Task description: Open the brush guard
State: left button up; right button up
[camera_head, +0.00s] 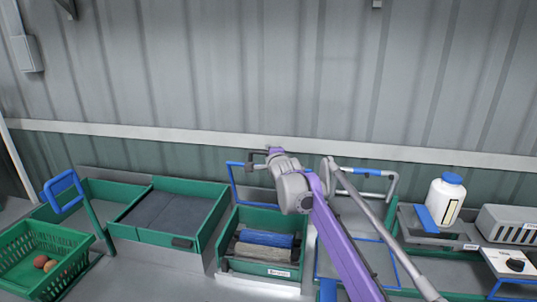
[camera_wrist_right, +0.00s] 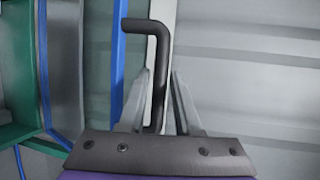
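The brush guard has a blue frame (camera_head: 233,185) that stands raised at the back of the green brush box (camera_head: 225,225), partly hidden behind my right arm. The blue and tan brush rollers (camera_head: 264,239) show below it. My right gripper (camera_head: 254,160) is at the top of this frame. In the right wrist view, a black bent handle (camera_wrist_right: 158,75) stands between the two fingers of my right gripper (camera_wrist_right: 160,80). Narrow gaps show beside the handle, so the fingers look open around it. A blue frame edge (camera_wrist_right: 118,50) is just left of the handle. My left gripper is not in view.
A green bin with dark mats (camera_head: 165,212) and a green basket (camera_head: 30,270) with tomatoes are at left. A white bottle with a blue cap (camera_head: 445,198) stands at right. The corrugated wall (camera_head: 270,70) is behind.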

jog(key=v, duration=1)
jog(key=shift+s, duration=0.4)
jog(key=s+d+f+n+g, duration=0.3)
jog(key=s+f+n, duration=0.3)
jog(key=s+f, duration=0.4)
jog(key=s+d+f+n+g+h, duration=0.1)
jog(key=s+d+f+n+g, duration=0.2)
jog(key=s+f, duration=0.7)
jog(key=s+d+f+n+g+h, duration=0.1)
jog(key=s+d+f+n+g, duration=0.2)
jog(key=s, duration=2)
notch_tip(320, 180, down, 8)
jog(key=n, duration=0.5)
jog(key=shift+d+n+g, duration=0.25)
jog(key=shift+n+g, duration=0.05)
